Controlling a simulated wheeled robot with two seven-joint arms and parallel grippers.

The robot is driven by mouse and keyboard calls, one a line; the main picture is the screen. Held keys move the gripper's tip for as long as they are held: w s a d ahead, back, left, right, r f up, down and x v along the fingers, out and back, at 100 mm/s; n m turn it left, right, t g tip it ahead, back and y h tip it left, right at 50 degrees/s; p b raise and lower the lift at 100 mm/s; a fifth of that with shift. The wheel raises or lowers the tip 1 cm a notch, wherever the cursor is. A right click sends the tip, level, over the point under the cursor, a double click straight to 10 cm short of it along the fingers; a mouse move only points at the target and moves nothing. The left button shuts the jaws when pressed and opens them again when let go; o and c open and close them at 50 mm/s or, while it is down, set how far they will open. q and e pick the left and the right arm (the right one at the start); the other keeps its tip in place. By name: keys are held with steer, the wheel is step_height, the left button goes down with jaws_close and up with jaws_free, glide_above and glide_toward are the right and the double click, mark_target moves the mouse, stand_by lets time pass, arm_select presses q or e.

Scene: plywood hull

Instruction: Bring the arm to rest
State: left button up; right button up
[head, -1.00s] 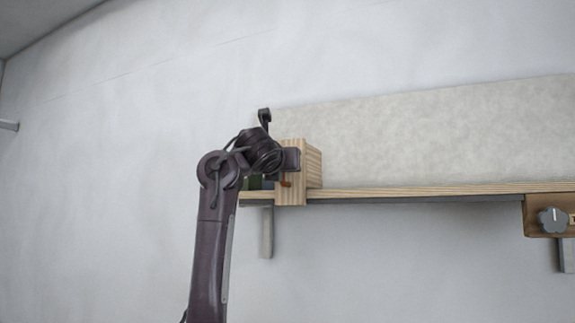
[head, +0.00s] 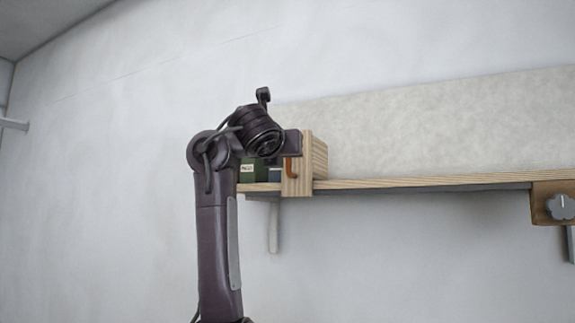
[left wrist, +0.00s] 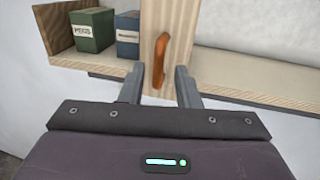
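My left arm comes in from below in the head view, and its gripper (head: 292,143) is at the wooden box at the shelf's left end. In the left wrist view, the two grey fingers (left wrist: 159,88) stand apart on either side of an orange-brown handle (left wrist: 159,60). The handle sits on a light wooden panel (left wrist: 160,25) and also shows in the head view (head: 290,169). A clear gap shows between the handle and each finger. My right gripper is in neither view.
The wooden shelf (head: 420,182) runs along the white wall. A green box labelled PEGS (left wrist: 92,31) and a blue-grey box (left wrist: 127,34) stand left of the panel. A grey knob (head: 560,207) is at the far right.

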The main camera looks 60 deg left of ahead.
arm_select(q)
steer(key=shift+b+v, duration=0.35)
steer(key=shift+v, duration=0.8)
